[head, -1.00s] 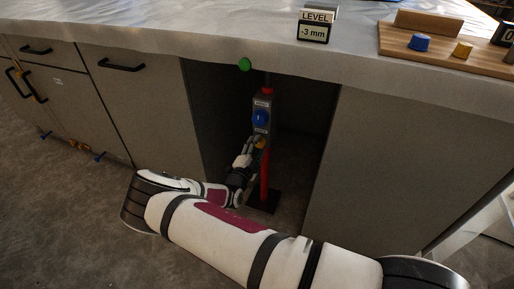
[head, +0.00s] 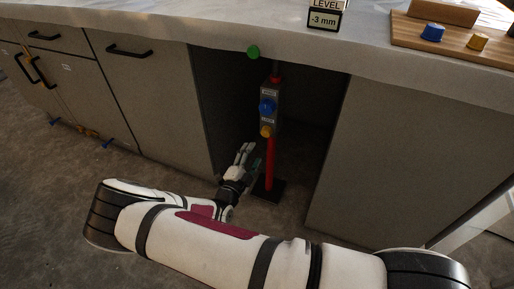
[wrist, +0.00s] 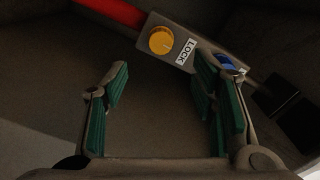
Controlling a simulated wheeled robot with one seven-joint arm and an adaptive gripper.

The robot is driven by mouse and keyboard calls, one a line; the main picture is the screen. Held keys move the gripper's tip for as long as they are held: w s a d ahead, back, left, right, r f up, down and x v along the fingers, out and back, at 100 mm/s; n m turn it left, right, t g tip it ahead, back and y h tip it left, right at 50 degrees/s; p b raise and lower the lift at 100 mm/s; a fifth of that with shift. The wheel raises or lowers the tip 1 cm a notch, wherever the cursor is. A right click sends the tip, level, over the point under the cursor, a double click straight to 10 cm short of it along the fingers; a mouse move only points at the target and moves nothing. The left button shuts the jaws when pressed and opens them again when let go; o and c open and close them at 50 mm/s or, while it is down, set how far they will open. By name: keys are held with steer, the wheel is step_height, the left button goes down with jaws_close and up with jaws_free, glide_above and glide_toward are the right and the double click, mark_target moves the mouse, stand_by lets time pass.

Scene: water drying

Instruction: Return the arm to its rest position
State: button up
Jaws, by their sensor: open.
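My gripper (head: 249,158) is in front of the cabinet's open bay, low and just left of a red post (head: 269,165). In the wrist view my gripper (wrist: 160,85) is open, with green pads apart and nothing between them. A grey control box on the post carries a blue knob (head: 267,106) and a yellow knob (head: 266,131). In the wrist view the yellow knob (wrist: 161,40) sits beside a LOCK label (wrist: 186,53), beyond the fingertips and apart from them. My arm stretches across the bottom of the head view.
The bay lies between a drawer cabinet (head: 150,90) and a plain panel (head: 400,150). The countertop (head: 230,22) overhangs it, with a green knob (head: 253,52) at its edge. A display (head: 323,20) reads -3 mm. A wooden board (head: 400,30) holds blue and yellow knobs.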

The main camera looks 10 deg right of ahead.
steer(key=shift+s+a, duration=0.35)
steer(key=shift+s, duration=0.15)
